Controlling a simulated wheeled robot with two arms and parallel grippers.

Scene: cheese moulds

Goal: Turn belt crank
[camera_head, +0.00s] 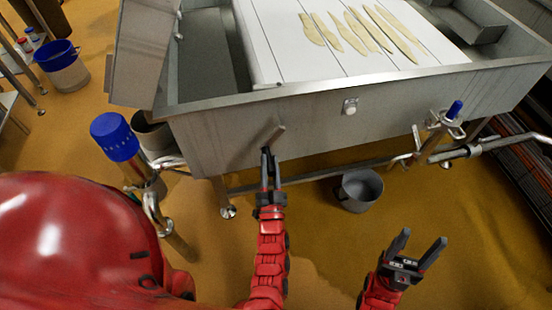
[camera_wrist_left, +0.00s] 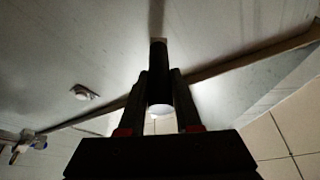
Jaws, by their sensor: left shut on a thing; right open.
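A metal vat (camera_head: 330,117) stands in front of me with a white slatted belt (camera_head: 290,48) inside it. The belt crank (camera_head: 274,135) sticks out from the vat's front wall, left of the middle. My left gripper (camera_head: 267,156) is at the crank, shut on its handle. In the left wrist view the dark handle (camera_wrist_left: 158,75) sits between the fingers of the left gripper (camera_wrist_left: 160,95), and its pale round end faces the camera. My right gripper (camera_head: 418,250) is open and empty, low at the right, away from the vat.
Several pale strips (camera_head: 360,30) lie on the belt. A blue-topped post (camera_head: 115,137) stands at the left. A grey bucket (camera_head: 360,189) is on the floor under the vat. A valve with a blue handle (camera_head: 454,110) and pipes are at the right. The ochre floor (camera_head: 330,235) between my arms is clear.

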